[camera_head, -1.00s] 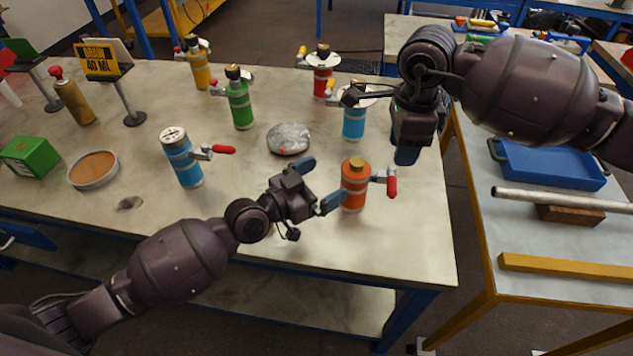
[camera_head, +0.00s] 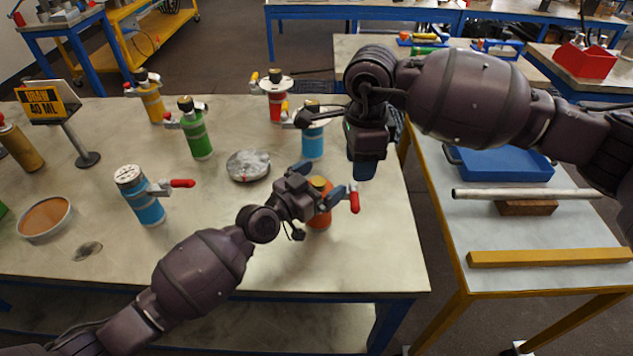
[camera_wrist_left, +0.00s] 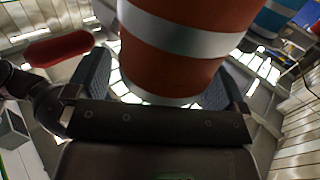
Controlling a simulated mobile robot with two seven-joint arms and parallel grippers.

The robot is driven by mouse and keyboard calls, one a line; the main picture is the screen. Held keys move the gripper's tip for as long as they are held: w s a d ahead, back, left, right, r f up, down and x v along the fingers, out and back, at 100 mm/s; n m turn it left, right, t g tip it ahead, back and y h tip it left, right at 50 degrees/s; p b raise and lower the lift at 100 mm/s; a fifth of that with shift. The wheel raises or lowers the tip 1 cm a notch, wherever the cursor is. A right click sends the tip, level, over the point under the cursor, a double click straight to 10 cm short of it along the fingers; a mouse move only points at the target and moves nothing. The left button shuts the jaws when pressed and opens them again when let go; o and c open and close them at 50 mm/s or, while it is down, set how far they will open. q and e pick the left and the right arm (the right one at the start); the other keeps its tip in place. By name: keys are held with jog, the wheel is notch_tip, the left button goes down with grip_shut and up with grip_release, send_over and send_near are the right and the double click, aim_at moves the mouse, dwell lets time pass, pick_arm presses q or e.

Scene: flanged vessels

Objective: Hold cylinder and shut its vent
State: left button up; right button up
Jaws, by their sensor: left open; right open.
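An orange cylinder (camera_head: 320,219) with a pale band stands upright near the front right of the table, partly hidden by my left gripper. Its red-handled vent lever (camera_head: 354,199) sticks out to the right. In the left wrist view the cylinder (camera_wrist_left: 175,55) fills the space between the two fingers, and the red handle (camera_wrist_left: 58,48) shows at upper left. My left gripper (camera_head: 322,180) is open around the cylinder; visible gaps remain beside the fingers. My right gripper (camera_head: 363,165) is open and empty, pointing down above the table, behind and right of the orange cylinder.
A blue cylinder (camera_head: 148,208) stands left, a green one (camera_head: 196,137) and a second blue one (camera_head: 312,142) behind. A yellow (camera_head: 152,105) and a red one (camera_head: 277,106) stand farther back.

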pick_arm(q)
jog(key=c, duration=1.4)
